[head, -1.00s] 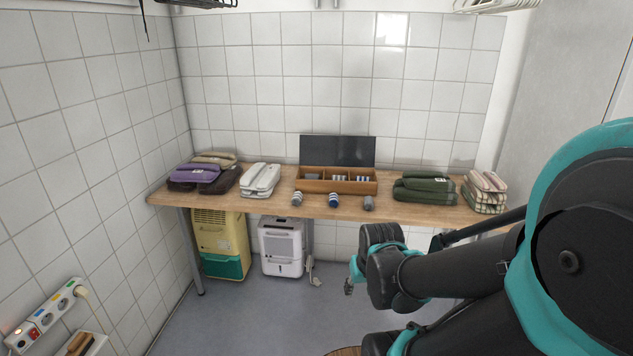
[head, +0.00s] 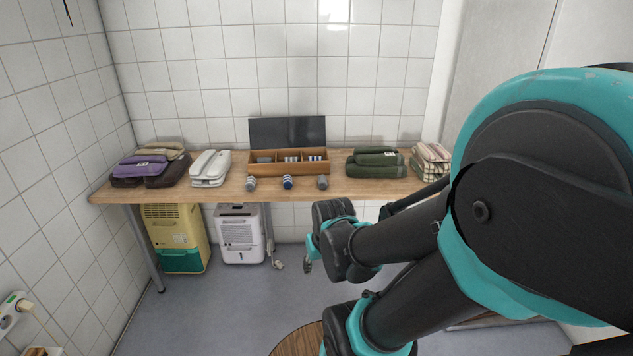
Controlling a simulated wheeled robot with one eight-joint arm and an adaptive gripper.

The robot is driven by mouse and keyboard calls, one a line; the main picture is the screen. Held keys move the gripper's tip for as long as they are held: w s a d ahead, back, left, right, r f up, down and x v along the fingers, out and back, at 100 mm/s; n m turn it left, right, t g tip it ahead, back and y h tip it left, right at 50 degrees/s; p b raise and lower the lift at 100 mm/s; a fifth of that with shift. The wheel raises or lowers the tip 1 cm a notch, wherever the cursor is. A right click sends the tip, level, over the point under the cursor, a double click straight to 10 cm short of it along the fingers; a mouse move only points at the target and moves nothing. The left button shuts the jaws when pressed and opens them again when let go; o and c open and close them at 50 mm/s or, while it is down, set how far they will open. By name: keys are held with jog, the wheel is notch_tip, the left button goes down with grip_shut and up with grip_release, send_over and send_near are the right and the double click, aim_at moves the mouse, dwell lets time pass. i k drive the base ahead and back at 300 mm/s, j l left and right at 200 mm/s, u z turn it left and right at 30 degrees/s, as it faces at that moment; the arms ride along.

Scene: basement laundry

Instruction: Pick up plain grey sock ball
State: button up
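Three small sock balls sit in a row near the front edge of the wooden table, in front of a divided box. The right one, a grey sock ball (head: 322,182), looks plain. The left grey sock ball (head: 251,184) seems to have a lighter band, though it is too small to be sure. The middle sock ball (head: 287,182) is blue and white striped. My gripper (head: 308,266) is below and in front of the table, apart from the socks. It is mostly hidden behind my wrist, and its fingers are too small to read.
The wooden box (head: 289,168) with a dark raised lid holds more socks. Folded purple and brown items (head: 140,168), white towels (head: 210,168), green towels (head: 376,162) and checked towels (head: 430,160) line the table (head: 350,191). A yellow unit (head: 172,235) and white dehumidifier (head: 240,235) stand underneath.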

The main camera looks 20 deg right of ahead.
aim_at(322, 182)
jog(key=i+z, duration=0.25)
jog(key=i, duration=0.35)
jog(key=i+j+z, duration=0.1)
jog(key=i+z, duration=0.15)
jog(key=i, duration=0.3)
